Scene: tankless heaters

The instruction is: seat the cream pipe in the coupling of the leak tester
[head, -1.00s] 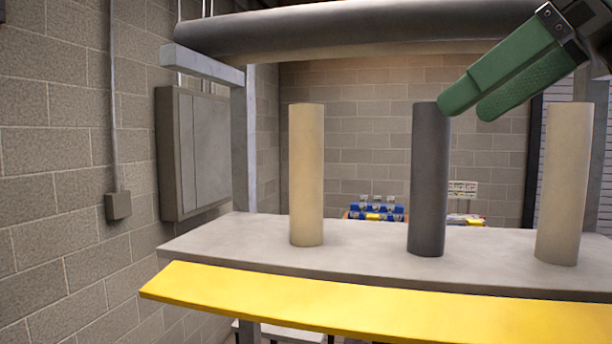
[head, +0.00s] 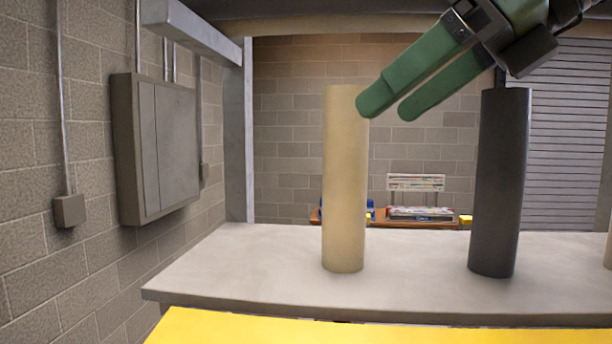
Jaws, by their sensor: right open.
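A cream pipe (head: 343,190) stands upright on the grey bench top (head: 250,262), left of a dark grey pipe (head: 498,185). A sliver of a second cream pipe (head: 609,245) shows at the right edge. My right gripper (head: 390,109) comes in from the upper right with two green fingers. They are apart with nothing between them. The left finger's tip overlaps the upper right edge of the left cream pipe in the picture; I cannot tell whether they touch. I cannot make out the leak tester or its coupling. My left gripper is not in view.
A yellow front edge (head: 300,328) runs along the bench. A grey wall cabinet (head: 160,150) and a metal upright (head: 240,130) stand to the left. Behind is a low table with boxes (head: 420,213). The bench left of the cream pipe is clear.

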